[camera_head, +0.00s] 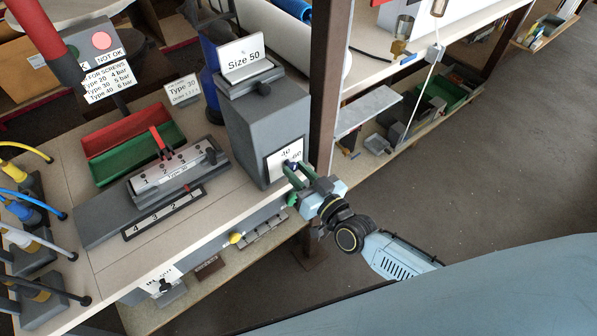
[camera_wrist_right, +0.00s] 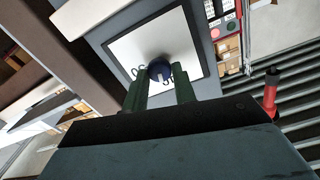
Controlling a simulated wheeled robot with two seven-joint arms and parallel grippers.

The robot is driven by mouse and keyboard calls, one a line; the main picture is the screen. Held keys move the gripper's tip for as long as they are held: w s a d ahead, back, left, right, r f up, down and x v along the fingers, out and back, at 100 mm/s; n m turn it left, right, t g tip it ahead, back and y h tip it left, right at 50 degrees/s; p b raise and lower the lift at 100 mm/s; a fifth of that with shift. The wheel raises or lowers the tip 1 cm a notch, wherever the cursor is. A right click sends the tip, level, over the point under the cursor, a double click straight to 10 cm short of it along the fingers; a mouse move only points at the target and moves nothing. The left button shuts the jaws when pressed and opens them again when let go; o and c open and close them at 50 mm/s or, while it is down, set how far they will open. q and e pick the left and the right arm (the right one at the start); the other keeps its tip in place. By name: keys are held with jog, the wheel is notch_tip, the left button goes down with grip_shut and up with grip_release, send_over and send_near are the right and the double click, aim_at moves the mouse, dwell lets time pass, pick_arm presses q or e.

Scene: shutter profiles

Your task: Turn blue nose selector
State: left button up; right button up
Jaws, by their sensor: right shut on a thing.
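The blue nose selector (camera_wrist_right: 160,70) is a small dark blue knob on a white, black-framed plate (camera_wrist_right: 128,42) with printed numbers. In the head view the plate (camera_head: 281,160) is on the front of a grey box (camera_head: 262,118) topped by a "Size 50" sign. My right gripper (camera_head: 289,168) reaches the plate from the lower right, its green fingers shut on the knob. In the right wrist view the fingers (camera_wrist_right: 160,84) sit on either side of the knob, and part of the numbers is hidden. My left gripper is not in view.
A brown post (camera_head: 325,85) stands just right of the box. Red and green trays (camera_head: 130,145) and a grey fixture (camera_head: 175,172) lie on the bench to the left. Open floor lies at the right.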

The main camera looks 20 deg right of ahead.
jog(key=m, duration=0.3)
jog(key=shift+f+m, duration=0.1)
jog(key=shift+m, duration=0.2)
jog(key=m+b, duration=0.1)
jog(key=m, duration=0.2)
jog(key=shift+d+m, duration=0.1)
jog(key=shift+m, duration=0.2)
jog(key=m+b, duration=0.1)
jog(key=m, duration=0.3)
jog(key=shift+f+m, duration=0.1)
jog(key=shift+m, duration=0.2)
jog(key=shift+m+b, duration=0.55)
jog(key=shift+m, duration=1.15)
jog(key=o, duration=1)
jog(key=shift+c, duration=0.2)
jog(key=v, duration=1.3)
jog(key=shift+s, duration=0.2)
